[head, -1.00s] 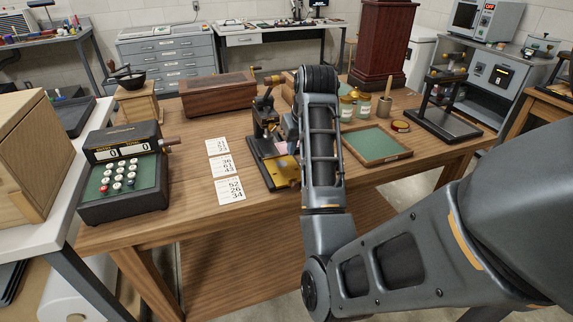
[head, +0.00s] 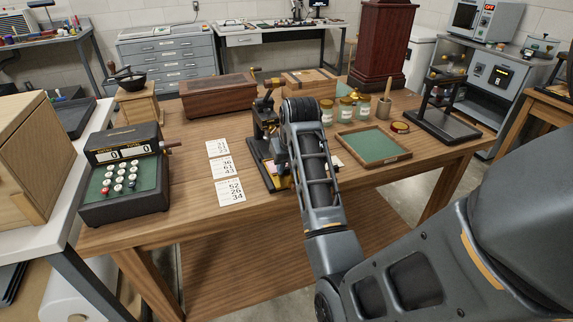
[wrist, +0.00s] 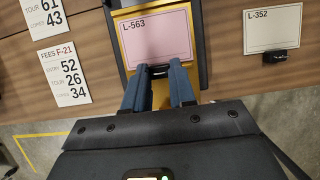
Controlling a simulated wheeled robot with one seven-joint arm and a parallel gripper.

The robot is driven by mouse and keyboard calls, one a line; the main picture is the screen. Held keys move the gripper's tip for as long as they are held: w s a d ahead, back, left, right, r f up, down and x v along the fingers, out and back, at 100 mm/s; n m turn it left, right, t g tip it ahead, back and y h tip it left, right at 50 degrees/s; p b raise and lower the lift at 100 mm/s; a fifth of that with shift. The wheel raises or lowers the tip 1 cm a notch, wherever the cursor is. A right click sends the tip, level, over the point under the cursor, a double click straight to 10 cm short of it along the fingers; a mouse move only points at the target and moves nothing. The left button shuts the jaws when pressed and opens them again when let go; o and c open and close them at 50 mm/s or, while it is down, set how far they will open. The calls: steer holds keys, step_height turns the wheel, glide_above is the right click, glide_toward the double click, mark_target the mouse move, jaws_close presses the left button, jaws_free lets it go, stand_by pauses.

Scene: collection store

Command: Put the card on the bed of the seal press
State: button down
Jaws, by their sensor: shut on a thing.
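The pink card marked L-563 (wrist: 157,38) lies over the gold bed (wrist: 122,48) of the seal press in the wrist view, with gold showing along its left side and below it. I cannot tell whether it touches the bed. My gripper (wrist: 158,71) is shut on a small dark tab at the card's near edge. In the head view the seal press (head: 263,123) stands on the wooden table, partly behind my arm. My arm hides the gripper and most of the bed there.
A cream card marked L-352 (wrist: 271,30) with a black tab lies right of the press. Printed number sheets (head: 230,191) lie to its left. A green-lined tray (head: 372,144) and several jars (head: 345,109) stand to the right. The table's front edge is close to the press.

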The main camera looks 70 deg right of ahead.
steer(key=c, duration=0.9)
jaws_free()
steer(key=shift+r, duration=0.5)
steer(key=shift+p+v, duration=1.1)
steer(key=shift+v, duration=4.55)
steer(key=shift+a, duration=0.1)
